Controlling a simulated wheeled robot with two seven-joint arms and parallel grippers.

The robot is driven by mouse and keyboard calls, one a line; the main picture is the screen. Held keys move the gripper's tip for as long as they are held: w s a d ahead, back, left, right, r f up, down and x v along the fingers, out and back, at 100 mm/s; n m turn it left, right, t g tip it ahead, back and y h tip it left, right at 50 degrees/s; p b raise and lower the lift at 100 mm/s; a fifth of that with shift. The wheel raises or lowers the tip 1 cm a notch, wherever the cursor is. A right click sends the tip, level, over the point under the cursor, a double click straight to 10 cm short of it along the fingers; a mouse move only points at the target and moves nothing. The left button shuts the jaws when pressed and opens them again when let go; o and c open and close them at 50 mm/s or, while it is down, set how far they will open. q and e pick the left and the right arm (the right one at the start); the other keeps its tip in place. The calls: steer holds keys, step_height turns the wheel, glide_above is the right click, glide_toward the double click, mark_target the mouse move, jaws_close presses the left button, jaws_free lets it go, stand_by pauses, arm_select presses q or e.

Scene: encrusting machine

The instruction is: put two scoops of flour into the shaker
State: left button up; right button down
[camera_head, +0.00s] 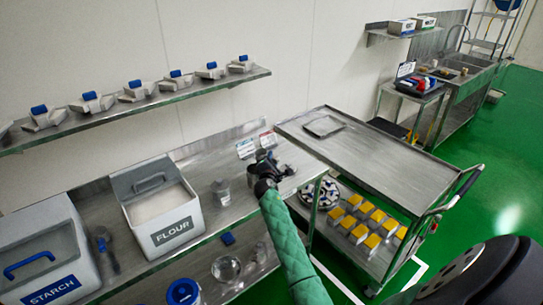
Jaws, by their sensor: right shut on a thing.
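The open flour bin (165,235) stands on the steel counter at the left, its lid tipped back and white flour (160,202) inside. A small clear container (222,190), perhaps the shaker, stands on the counter just right of the bin. My right gripper (268,168), on the green-sleeved arm, is over the counter's right part, to the right of that container. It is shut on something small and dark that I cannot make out. A dark scoop-like tool (104,245) lies between the flour bin and the starch bin. My left gripper is not in view.
The closed starch bin (42,258) is at the far left. Small cards (246,148) stand behind my right gripper. A wall shelf (150,103) with several blue-topped white items hangs above. A steel cart (385,160), mostly clear on top, stands right of the counter.

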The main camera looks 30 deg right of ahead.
steer(key=shift+d, duration=0.1)
steer(key=shift+d+r+m+g+y, duration=0.25)
steer(key=shift+m+g+y, duration=0.3)
steer(key=shift+m, duration=0.35)
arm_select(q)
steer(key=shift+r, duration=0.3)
arm_select(e)
steer(key=shift+a+r, duration=0.1)
steer(key=shift+r, duration=2.25)
